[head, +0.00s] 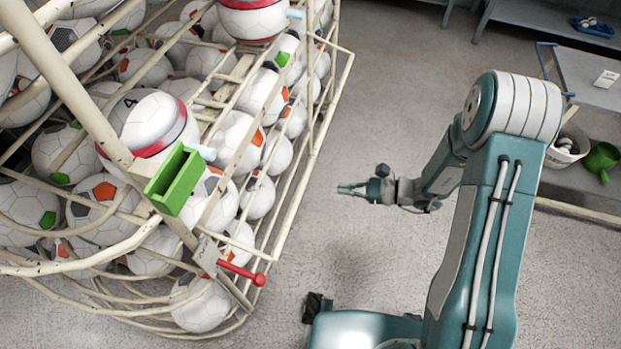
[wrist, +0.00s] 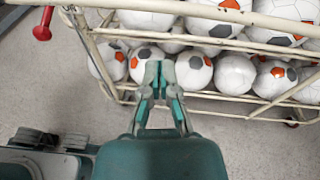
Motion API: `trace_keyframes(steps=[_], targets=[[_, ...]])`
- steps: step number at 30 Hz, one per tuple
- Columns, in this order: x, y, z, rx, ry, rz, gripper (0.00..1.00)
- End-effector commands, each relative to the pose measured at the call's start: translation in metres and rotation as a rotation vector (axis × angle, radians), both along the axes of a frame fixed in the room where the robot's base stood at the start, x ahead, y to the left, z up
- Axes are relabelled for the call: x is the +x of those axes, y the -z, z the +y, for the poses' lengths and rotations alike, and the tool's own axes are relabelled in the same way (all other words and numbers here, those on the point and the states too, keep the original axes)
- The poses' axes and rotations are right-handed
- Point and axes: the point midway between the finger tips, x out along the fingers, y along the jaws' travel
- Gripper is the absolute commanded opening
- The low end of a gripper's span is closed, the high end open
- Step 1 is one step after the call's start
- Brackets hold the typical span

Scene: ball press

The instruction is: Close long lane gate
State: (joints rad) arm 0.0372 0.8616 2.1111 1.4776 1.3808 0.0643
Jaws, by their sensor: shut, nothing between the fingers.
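My gripper (head: 352,189) is shut and empty, over open floor to the right of the ball cage (head: 308,120). In the wrist view, my gripper (wrist: 160,70) points towards the cage's lower rails, with soccer balls behind its fingertips. A red handle (head: 240,273) sticks out from the cage's near corner, beside a small pale plate (head: 206,256). The handle also shows at the upper left of the wrist view (wrist: 42,24), well apart from my fingers. I cannot tell which cage part is the long lane gate or how it stands.
A green open box (head: 174,180) is on the cage's corner post. Balls with red bands, such as the one at the top (head: 254,18), sit on the cage. A grey shelf (head: 600,80) with a bucket (head: 566,146) and green can (head: 602,158) stands right. Floor between is clear.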

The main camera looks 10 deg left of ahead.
Motion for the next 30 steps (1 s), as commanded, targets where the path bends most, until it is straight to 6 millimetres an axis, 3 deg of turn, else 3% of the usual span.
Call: trace_keyframes(steps=[3, 7, 13, 26, 30], targets=[[0.005, 0.027, 0.001, 0.038, 0.076, 0.072, 0.00], [0.008, 0.038, 0.002, 0.056, 0.116, 0.102, 0.00], [0.009, 0.042, 0.020, 0.058, 0.118, 0.106, 0.00], [0.015, 0.054, 0.100, 0.058, 0.115, 0.103, 0.00], [0.016, 0.033, 0.096, 0.059, 0.122, 0.101, 0.00]])
